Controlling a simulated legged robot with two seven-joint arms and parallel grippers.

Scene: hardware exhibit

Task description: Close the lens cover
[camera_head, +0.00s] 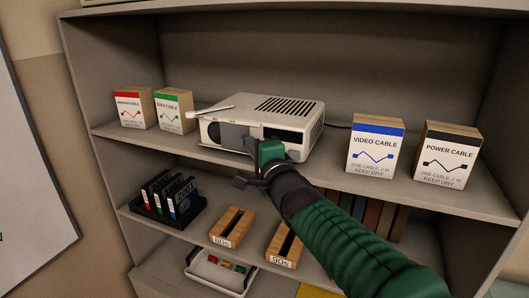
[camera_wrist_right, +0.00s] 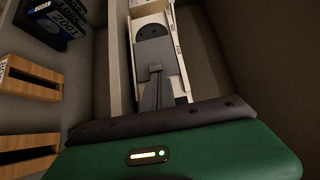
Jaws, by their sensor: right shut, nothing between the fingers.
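A white projector (camera_head: 262,112) stands on the upper shelf, its front facing me. A grey panel (camera_head: 232,136), apparently the lens cover, shows on the left part of its front. My right gripper (camera_head: 257,142) is at the middle of that front, hiding part of it. In the right wrist view the shut, empty fingers (camera_wrist_right: 155,78) point at the projector's front (camera_wrist_right: 171,45), close to the lower end of a dark grey panel (camera_wrist_right: 154,50). I cannot tell whether they touch it. The lens is not clearly seen. My left gripper is out of view.
Small cable boxes stand left of the projector, and a video cable box (camera_head: 375,147) and a power cable box (camera_head: 447,155) stand to its right. Below are a black rack (camera_head: 167,205), wooden holders (camera_head: 232,227) and a white tray (camera_head: 213,280).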

